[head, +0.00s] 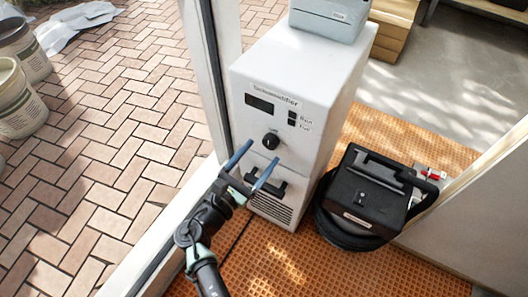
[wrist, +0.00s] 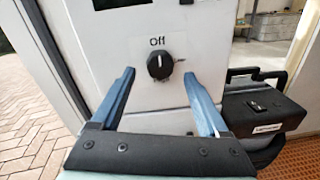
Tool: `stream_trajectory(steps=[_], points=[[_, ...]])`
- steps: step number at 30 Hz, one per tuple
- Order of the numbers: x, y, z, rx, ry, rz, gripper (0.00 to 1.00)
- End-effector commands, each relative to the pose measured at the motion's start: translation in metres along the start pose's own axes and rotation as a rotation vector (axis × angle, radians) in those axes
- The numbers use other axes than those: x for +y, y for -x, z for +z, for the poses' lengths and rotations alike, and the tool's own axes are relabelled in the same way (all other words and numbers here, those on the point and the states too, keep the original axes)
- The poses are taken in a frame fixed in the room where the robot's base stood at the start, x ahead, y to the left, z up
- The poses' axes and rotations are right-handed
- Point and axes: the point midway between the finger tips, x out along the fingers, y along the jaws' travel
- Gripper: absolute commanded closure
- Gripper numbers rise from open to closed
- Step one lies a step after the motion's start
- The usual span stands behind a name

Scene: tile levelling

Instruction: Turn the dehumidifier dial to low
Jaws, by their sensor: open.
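The white dehumidifier (head: 288,92) stands upright by the door frame, with a dark display and two small buttons on its front. Its round black dial (head: 271,140) sits below the display. In the wrist view the dial (wrist: 160,66) has a white pointer mark directed up at the word "Off"; fainter marks lie below and right of it, too small to read. My gripper (head: 260,163) is open and empty, just in front of and below the dial. In the wrist view its blue fingers (wrist: 160,78) stand left and right of the dial, apart from it.
A black case (head: 365,196) with a handle and coiled hose stands right of the dehumidifier on orange matting (head: 285,268). A grey box (head: 330,18) sits on top of the dehumidifier. Buckets (head: 18,105) stand on the brick paving at left, beyond the white door frame (head: 172,215).

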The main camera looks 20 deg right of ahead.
Motion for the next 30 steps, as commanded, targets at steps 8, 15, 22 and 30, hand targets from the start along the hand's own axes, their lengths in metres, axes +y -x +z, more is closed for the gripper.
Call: stream_trajectory(steps=[8, 15, 22, 30], points=[[0.000, -0.025, 0.000, 0.000, 0.000, -0.001, 0.22], [0.000, -0.026, 0.000, 0.000, 0.000, -0.001, 0.22], [0.000, -0.026, 0.000, 0.000, 0.000, -0.001, 0.56], [0.000, -0.026, 0.000, 0.001, 0.000, -0.001, 1.00]])
